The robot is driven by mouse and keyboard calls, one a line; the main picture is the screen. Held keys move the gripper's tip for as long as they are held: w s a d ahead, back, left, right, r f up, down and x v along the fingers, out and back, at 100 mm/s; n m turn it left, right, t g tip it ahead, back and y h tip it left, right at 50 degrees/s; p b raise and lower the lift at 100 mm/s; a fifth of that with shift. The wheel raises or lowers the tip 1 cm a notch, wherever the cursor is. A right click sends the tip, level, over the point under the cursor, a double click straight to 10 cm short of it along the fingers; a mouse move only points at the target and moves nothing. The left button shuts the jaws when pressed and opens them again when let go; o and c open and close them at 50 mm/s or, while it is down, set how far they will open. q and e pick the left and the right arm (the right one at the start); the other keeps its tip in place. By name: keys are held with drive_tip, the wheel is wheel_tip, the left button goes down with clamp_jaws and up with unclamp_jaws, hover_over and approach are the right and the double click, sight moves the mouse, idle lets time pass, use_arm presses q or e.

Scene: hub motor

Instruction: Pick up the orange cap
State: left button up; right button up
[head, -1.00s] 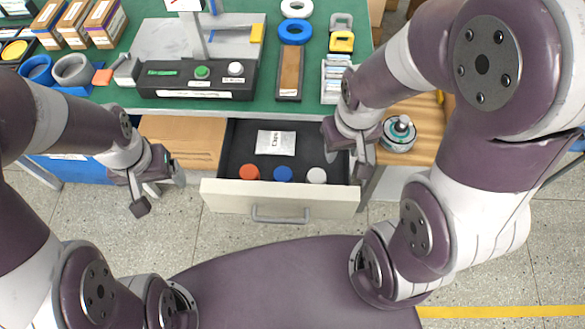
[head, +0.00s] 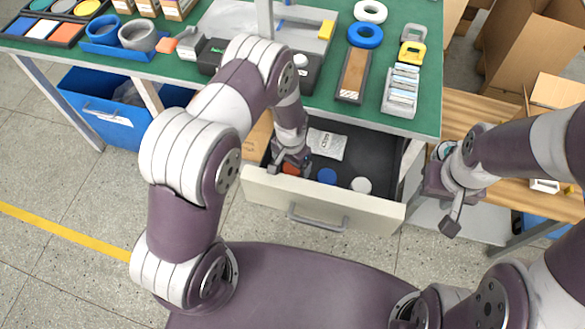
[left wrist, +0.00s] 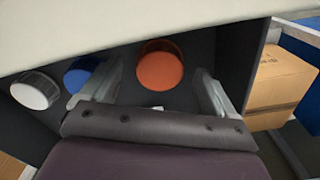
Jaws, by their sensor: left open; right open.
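The orange cap (left wrist: 160,65) lies on the dark floor of the open drawer (head: 325,203). In the head view the orange cap (head: 291,169) is mostly hidden by my left gripper (head: 291,163), which reaches down into the drawer. In the left wrist view my left gripper (left wrist: 165,88) is open, one finger on each side of the cap, apart from it. My right gripper (head: 447,205) is open and empty, to the right of the drawer.
A blue cap (head: 327,176) and a white cap (head: 361,185) lie beside the orange one, with a labelled packet (head: 327,144) behind them. The drawer's walls are close around my left gripper. The green table (head: 420,110) overhangs the drawer's back.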

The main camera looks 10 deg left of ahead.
use_arm(q)
drive_tip(key=shift+f, duration=0.9)
drive_tip(key=c, duration=1.1)
drive_tip(key=shift+r, duration=0.15)
